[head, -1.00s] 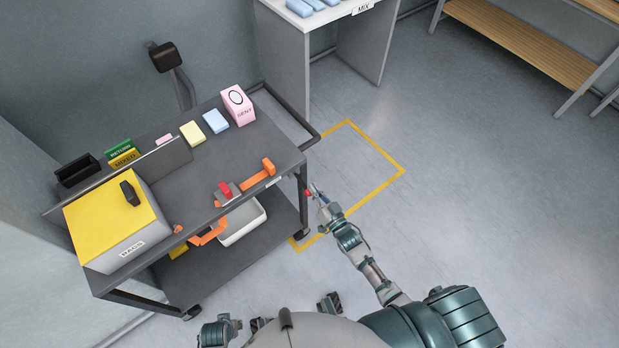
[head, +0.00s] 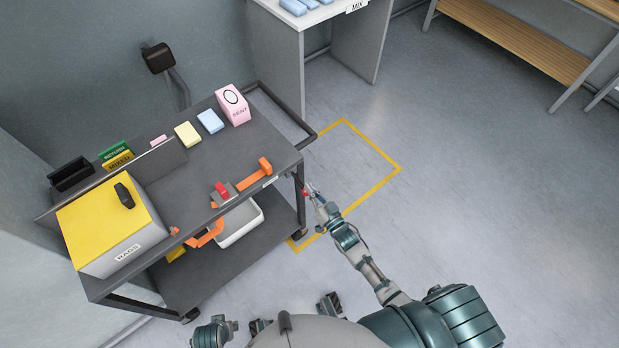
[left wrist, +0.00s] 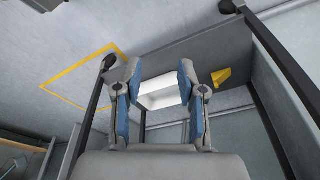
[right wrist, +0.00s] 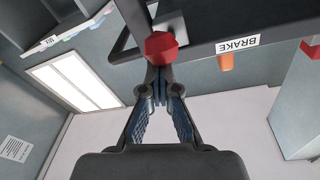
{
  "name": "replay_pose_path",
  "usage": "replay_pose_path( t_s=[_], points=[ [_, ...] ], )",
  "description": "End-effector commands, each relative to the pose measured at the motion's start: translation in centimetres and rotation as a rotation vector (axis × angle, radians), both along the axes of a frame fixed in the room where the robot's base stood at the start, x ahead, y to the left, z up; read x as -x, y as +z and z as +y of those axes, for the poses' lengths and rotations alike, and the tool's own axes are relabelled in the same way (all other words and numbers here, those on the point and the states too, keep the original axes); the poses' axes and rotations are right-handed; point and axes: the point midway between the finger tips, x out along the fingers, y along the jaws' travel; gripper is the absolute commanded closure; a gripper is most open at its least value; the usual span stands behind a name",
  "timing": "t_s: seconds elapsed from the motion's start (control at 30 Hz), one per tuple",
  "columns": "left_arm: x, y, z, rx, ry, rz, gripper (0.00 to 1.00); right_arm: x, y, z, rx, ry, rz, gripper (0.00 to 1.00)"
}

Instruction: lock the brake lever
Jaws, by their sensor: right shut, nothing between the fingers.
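The brake lever's red knob (right wrist: 161,47) shows in the right wrist view, just below the dark cart edge with the BRAKE label (right wrist: 238,44). My right gripper (right wrist: 160,76) is shut and empty. Its fingertips are right at the knob; whether they touch it I cannot tell. In the head view the right gripper (head: 312,189) is beside the cart's corner leg. My left gripper (left wrist: 161,70) is open and empty, with the cart's lower shelf and white bin beyond it.
The grey cart (head: 240,150) carries a yellow-lidded RAGS box (head: 110,225), a red-and-orange fixture (head: 222,190) and small coloured boxes. A white bin (head: 240,222) sits on its lower shelf. A yellow floor outline (head: 370,152) lies clear right of the cart.

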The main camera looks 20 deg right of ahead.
Motion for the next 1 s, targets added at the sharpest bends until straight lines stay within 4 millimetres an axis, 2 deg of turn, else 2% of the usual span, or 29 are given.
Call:
replay_pose_path(
  t_s=[0.03,0.1,0.17,0.5,0.57,0.7,0.9,1.0],
  points=[
    [0.0,0.0,0.0,0.000,0.000,-0.002,0.60,0.4,-1.0,0.1,0.005,0.002,0.025,1.00],
    [-0.1,-0.1,0.0,0.001,0.000,-0.006,0.60,0.3,-0.7,0.1,0.005,0.002,0.024,1.00],
    [0.2,-1.4,0.0,-0.002,-0.002,0.008,0.60,0.1,-0.2,0.0,0.005,0.002,0.022,1.00],
    [1.6,-7.9,0.1,-0.004,-0.009,0.029,0.60,-1.5,4.2,-0.3,0.001,0.000,0.001,1.00],
    [1.5,-8.2,0.1,-0.003,-0.009,0.025,0.60,0.5,3.2,-0.7,0.001,0.000,0.009,1.00],
    [1.8,-8.7,0.2,-0.004,-0.010,0.029,0.60,3.7,2.7,-1.5,-0.001,0.001,0.005,1.00],
    [1.9,-9.1,0.2,-0.004,-0.010,0.029,0.60,6.8,2.2,-2.3,0.001,0.000,0.002,1.00],
    [2.0,-9.2,0.2,-0.004,-0.010,0.030,0.60,7.6,2.1,-2.5,0.001,-0.001,0.000,1.00]
  ],
)
